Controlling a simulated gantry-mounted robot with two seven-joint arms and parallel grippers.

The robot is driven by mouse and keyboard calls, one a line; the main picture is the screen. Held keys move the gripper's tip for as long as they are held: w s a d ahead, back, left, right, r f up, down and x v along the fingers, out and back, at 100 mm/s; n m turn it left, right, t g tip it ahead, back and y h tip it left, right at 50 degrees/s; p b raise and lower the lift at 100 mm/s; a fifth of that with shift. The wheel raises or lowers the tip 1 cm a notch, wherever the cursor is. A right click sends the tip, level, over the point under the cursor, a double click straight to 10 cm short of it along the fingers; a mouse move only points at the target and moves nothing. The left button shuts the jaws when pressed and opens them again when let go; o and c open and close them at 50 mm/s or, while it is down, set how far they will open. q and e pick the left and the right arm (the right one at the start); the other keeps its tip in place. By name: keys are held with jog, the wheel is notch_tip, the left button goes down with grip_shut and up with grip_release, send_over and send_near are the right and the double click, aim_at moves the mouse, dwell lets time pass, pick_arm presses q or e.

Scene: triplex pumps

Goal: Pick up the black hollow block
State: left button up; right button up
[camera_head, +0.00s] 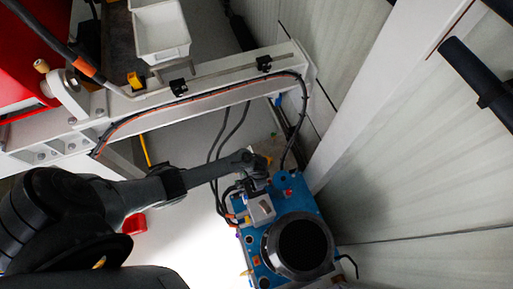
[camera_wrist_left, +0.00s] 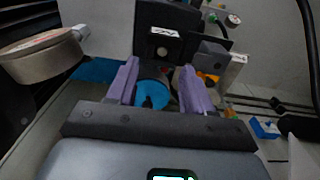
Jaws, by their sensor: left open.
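In the wrist view my left gripper (camera_wrist_left: 159,66) is open, its two purple fingers apart with nothing gripped between them. A large black block (camera_wrist_left: 165,38) with a small white label stands just beyond the fingertips. A smaller dark block (camera_wrist_left: 211,55) is right of it, near the right finger. I cannot tell for sure which is the black hollow block, as no hollow shows. A blue round part (camera_wrist_left: 152,95) shows between the fingers. In the head view my left gripper (camera_head: 258,186) is over the back end of the blue machine (camera_head: 244,243); the block cannot be made out there.
A large dark round opening (camera_head: 303,245) sits on the machine in the head view. Black cables (camera_head: 214,160) run beside the arm. A white rail frame (camera_head: 200,90) crosses behind, with a white bin (camera_head: 160,28) above it. A pale wall (camera_head: 420,180) closes the right side.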

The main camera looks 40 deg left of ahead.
pick_arm(q)
jog(key=f, duration=0.1)
jog(key=f+b, duration=0.1)
jog(key=f, duration=0.1)
jog(key=f+b, duration=0.1)
jog(key=shift+s+a+f, duration=0.25)
jog(key=shift+s+f, duration=0.05)
jog(key=shift+f, duration=0.35)
jog(key=shift+c, duration=0.5)
jog(key=c, duration=0.7)
